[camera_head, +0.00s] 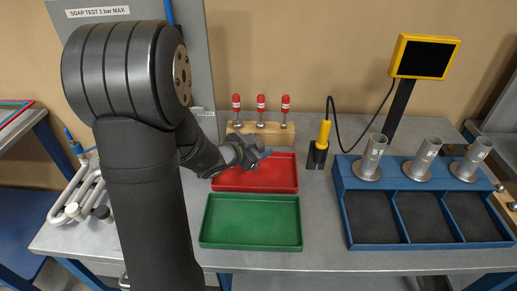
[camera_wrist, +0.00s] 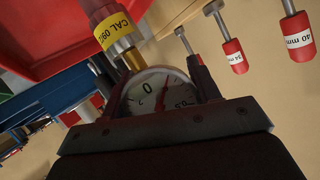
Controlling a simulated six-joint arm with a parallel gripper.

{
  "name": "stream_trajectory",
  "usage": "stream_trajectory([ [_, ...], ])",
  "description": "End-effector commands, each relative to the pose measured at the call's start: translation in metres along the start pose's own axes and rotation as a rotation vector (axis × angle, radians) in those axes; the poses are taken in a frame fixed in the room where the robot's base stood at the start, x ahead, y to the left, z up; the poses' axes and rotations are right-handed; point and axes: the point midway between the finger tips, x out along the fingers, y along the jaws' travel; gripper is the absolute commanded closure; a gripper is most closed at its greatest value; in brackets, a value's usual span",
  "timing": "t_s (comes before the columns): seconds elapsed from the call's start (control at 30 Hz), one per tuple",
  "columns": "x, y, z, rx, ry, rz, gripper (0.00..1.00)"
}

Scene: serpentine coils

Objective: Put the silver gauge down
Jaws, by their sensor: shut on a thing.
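My gripper (camera_head: 258,155) is at the back edge of the red tray, in front of the wooden block. In the wrist view it is shut on a round gauge (camera_wrist: 152,88) with a white dial. In the head view the gauge is too small and covered to make out. The red tray (camera_head: 256,187) looks empty where it shows. The green tray (camera_head: 251,222) in front of it is empty.
A wooden block (camera_head: 247,138) with red-topped pins stands behind the red tray. A black holder with a yellow probe (camera_head: 324,134) is to the right. A blue rack (camera_head: 345,205) with metal cylinders is further right. Bent pipes (camera_head: 78,200) lie at the left.

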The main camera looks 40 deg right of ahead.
Motion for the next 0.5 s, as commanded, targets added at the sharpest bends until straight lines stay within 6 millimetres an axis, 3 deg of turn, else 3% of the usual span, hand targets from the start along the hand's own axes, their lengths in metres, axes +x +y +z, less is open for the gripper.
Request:
stream_trajectory([
  [0.13, 0.0048, 0.0039, 0.0113, 0.000, 0.000, 0.000, 0.91],
  [0.5, 0.0059, 0.0051, 0.0140, 0.001, 0.001, 0.000, 0.91],
])
